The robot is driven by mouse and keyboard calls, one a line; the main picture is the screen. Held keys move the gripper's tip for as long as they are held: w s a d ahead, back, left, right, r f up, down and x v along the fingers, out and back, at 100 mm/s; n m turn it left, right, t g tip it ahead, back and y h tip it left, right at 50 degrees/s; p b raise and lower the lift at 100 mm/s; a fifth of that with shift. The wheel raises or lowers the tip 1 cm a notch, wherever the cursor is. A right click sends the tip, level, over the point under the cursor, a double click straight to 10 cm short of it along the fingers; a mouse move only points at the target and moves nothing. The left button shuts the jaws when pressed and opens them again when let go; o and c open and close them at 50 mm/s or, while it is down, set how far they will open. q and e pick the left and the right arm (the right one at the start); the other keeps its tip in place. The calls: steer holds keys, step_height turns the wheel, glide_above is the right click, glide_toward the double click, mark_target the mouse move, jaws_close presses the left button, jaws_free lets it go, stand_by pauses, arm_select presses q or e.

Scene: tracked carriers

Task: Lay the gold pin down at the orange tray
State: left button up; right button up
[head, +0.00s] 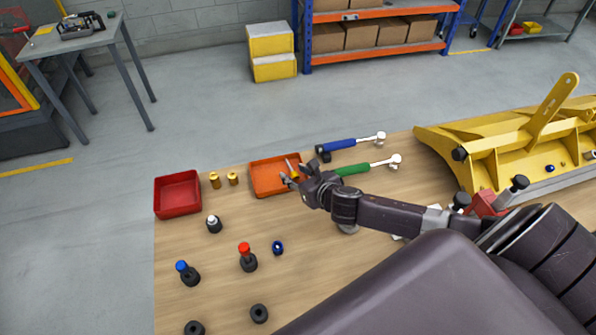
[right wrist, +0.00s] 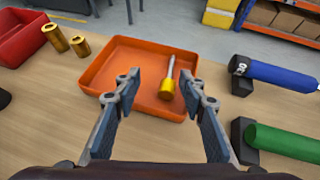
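The gold pin has a yellow-gold head and a thin silver shaft. In the right wrist view the pin (right wrist: 167,83) lies inside the orange tray (right wrist: 118,62), head towards me and shaft pointing away. In the head view the orange tray (head: 263,180) stands at the table's far side. My right gripper (head: 289,175) is at its right part and partly covers the pin. In the right wrist view the right gripper (right wrist: 160,88) is open, with the pin showing between its spread fingers and apart from both. My left gripper is not in view.
Left of the tray stand two gold cylinders (head: 214,180) and a red tray (head: 177,214). A blue-handled hammer (head: 341,145) and a green-handled hammer (head: 353,169) lie to its right. Several dark knobs and pegs (head: 247,262) stand nearer me. A yellow machine part (head: 490,150) fills the right.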

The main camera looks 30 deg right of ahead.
steer(key=v, duration=1.2)
stand_by(0.4)
